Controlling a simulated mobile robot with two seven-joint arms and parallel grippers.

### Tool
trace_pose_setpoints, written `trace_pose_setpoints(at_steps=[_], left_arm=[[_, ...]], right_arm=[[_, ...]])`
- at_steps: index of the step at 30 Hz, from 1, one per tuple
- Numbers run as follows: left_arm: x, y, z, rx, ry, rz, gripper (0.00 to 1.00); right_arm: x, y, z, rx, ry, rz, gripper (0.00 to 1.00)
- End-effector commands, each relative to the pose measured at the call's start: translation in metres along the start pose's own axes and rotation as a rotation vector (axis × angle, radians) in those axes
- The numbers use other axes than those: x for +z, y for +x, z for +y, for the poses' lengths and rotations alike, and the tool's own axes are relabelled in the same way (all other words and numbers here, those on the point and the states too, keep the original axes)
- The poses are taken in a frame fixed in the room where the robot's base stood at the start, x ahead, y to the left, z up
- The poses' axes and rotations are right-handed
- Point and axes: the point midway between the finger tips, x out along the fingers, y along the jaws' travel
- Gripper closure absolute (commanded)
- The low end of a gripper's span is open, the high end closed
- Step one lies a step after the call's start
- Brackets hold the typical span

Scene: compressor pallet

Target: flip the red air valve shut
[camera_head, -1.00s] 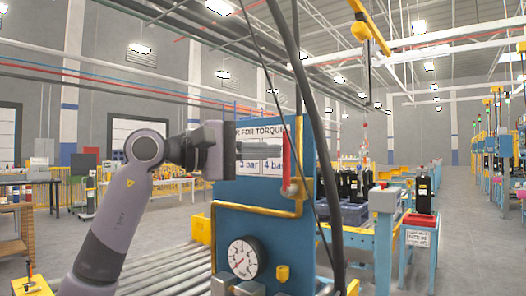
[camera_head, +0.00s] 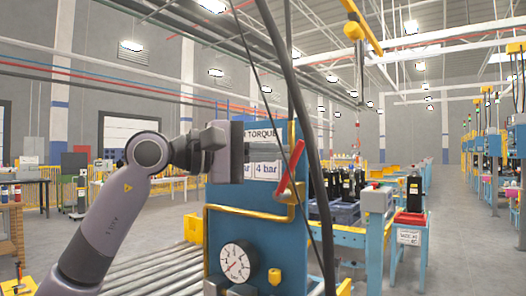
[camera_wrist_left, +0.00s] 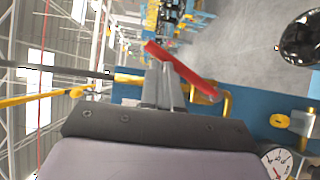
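The red air valve handle (camera_head: 291,172) is on the yellow pipe at the right edge of the blue panel (camera_head: 262,216). It leans, with its upper end to the right. My left gripper (camera_head: 272,150) reaches across the panel from the left, its grey fingers ending near the handle. In the left wrist view, the red handle (camera_wrist_left: 190,76) lies slantwise just beyond the fingertips (camera_wrist_left: 166,68). The fingers look close together with nothing between them; whether they touch the handle I cannot tell. My right gripper is not in view.
A yellow pipe (camera_head: 240,211) runs across the panel, above a round gauge (camera_head: 237,262) and a yellow knob (camera_head: 275,276). Dark hoses (camera_head: 312,120) hang in front of the panel's right side. A roller conveyor (camera_head: 165,266) is at the lower left.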

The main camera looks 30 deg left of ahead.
Motion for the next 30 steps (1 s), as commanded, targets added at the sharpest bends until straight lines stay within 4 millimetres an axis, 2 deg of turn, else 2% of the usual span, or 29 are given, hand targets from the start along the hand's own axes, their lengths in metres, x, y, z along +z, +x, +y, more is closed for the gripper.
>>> trace_pose_setpoints(at_steps=[17, 22, 26, 30], left_arm=[[0.032, 0.022, -0.015, 0.000, 0.000, -0.001, 1.00], [0.039, 0.026, -0.021, -0.081, 0.121, -0.001, 1.00], [0.043, 0.029, -0.028, -0.078, 0.113, -0.002, 1.00], [0.045, 0.031, -0.033, -0.127, 0.186, 0.000, 1.00]], right_arm=[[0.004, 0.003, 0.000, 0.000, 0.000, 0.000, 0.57], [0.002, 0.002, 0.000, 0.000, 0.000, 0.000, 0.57], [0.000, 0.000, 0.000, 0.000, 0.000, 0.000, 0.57], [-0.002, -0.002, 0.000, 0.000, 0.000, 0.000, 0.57]])
